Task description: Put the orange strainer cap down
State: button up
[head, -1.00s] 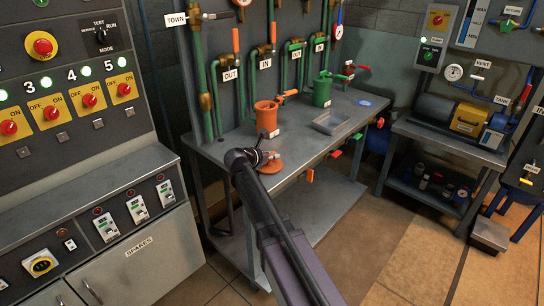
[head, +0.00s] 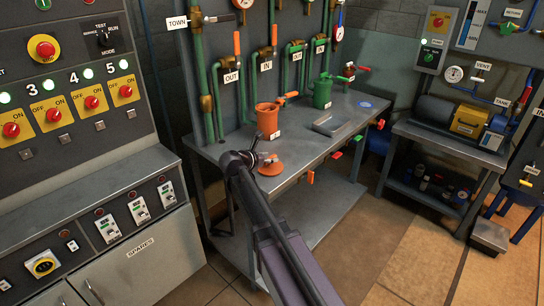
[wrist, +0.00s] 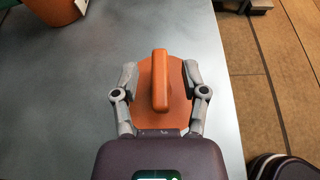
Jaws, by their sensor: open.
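The orange strainer cap (head: 271,167) is a flat disc with a raised bar handle, near the front edge of the grey bench at its left end. In the wrist view the cap (wrist: 174,105) lies below my gripper (wrist: 160,72), its bar between the two fingers. The fingers are open, with a gap on each side of the bar. In the head view my gripper (head: 258,158) is just left of the cap and partly hidden by my arm. The cap appears to rest flat on the bench top.
The orange strainer body (head: 267,122) stands on the bench (head: 225,152) behind the cap, and a green one (head: 322,92) stands farther right. Coloured valve handles (head: 336,155) stick out along the front edge. Bare bench top surrounds the cap.

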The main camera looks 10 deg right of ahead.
jog(key=p+v, duration=0.3)
jog(key=v, duration=0.6)
jog(key=shift+s+a+r, duration=0.15)
jog(key=shift+a, duration=0.05)
dwell(0.3)
jog(key=s+d+f+m+g, duration=0.1)
jog(key=s+d+f+m, duration=0.1)
jog(key=s+d+f+m+g+y, duration=0.1)
jog(key=s+d+m, duration=0.1)
jog(key=m, duration=0.1)
jog(key=shift+s+d+f+g+y, duration=0.25)
jog(key=shift+d+f+g+y, duration=0.05)
jog(key=shift+f, duration=0.1)
jog(key=s+d+f+m+g+y, duration=0.1)
jog(key=s+f+m+g+y, duration=0.1)
jog(key=s+m, duration=0.7)
jog(key=s+d+f+m+g+y, duration=0.2)
jog(key=s+f+m+g+y, duration=0.1)
jog(key=s+f+m+y, duration=0.2)
jog(key=shift+s+d+f+m+y, duration=0.15)
jog(key=shift+s+f+m+y, duration=0.2)
jog(key=shift+s+m+y, duration=1.55)
jog(key=shift+o, duration=0.2)
jog(key=shift+m+h, duration=0.7)
jog(key=shift+m, duration=0.5)
